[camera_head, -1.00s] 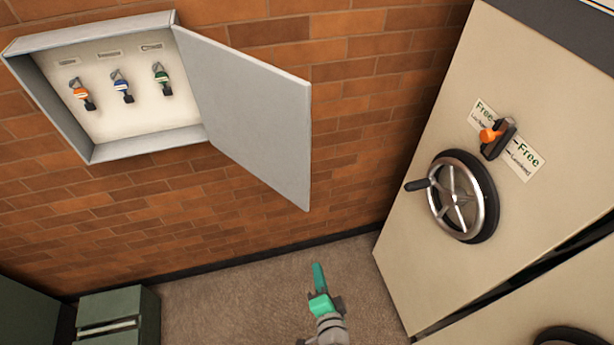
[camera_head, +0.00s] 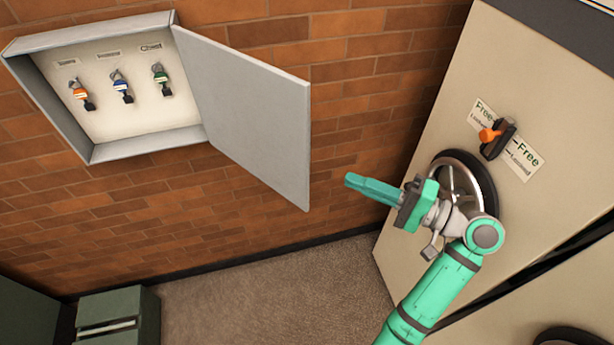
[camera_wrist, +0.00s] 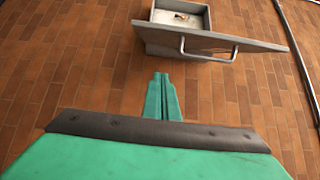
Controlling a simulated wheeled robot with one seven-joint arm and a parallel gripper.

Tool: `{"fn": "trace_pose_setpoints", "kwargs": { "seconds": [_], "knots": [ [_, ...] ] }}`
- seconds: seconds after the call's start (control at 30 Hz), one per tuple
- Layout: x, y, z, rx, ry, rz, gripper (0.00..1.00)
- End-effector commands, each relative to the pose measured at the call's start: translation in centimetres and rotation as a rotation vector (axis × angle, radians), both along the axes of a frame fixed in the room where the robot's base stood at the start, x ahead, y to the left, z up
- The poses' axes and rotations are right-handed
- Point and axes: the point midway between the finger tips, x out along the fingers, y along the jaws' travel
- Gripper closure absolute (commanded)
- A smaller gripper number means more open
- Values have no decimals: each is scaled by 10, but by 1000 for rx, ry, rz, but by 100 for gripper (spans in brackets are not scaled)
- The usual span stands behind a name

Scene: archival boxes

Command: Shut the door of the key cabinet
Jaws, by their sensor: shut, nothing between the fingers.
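The grey key cabinet (camera_head: 88,37) is mounted on the brick wall at the upper left of the head view. Its door (camera_head: 255,110) stands open, hinged on the cabinet's right side and swung out to the right. Three keys with orange, blue (camera_head: 122,86) and green tags hang inside. My gripper (camera_head: 348,181) is shut and empty, to the right of the door's free edge and apart from it, pointing left. In the wrist view the door (camera_wrist: 210,40) shows a bar handle (camera_wrist: 208,57) beyond my shut fingertips (camera_wrist: 160,77); the cabinet (camera_wrist: 182,17) is behind it.
A beige shelving unit (camera_head: 430,120) with a handwheel (camera_head: 485,180) and an orange-knobbed lock (camera_head: 490,135) stands at the right, close to my arm. Green boxes (camera_head: 118,310) sit on the floor at lower left. The carpet (camera_head: 260,290) between is clear.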

Motion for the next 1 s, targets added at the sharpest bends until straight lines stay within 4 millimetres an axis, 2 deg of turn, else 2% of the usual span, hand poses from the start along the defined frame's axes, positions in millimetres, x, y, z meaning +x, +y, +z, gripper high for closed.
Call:
{"fn": "trace_pose_setpoints", "kwargs": {
  "seconds": [0.13, 0.27, 0.77, 1.0],
  "knots": [
    [-6, -5, 12, -14, -10, 39, 100],
    [-4, 4, 12, -15, -10, 45, 100],
    [31, 85, 12, -15, -10, 44, 100],
    [7, 104, 12, -14, -10, 40, 100]
  ]
}}
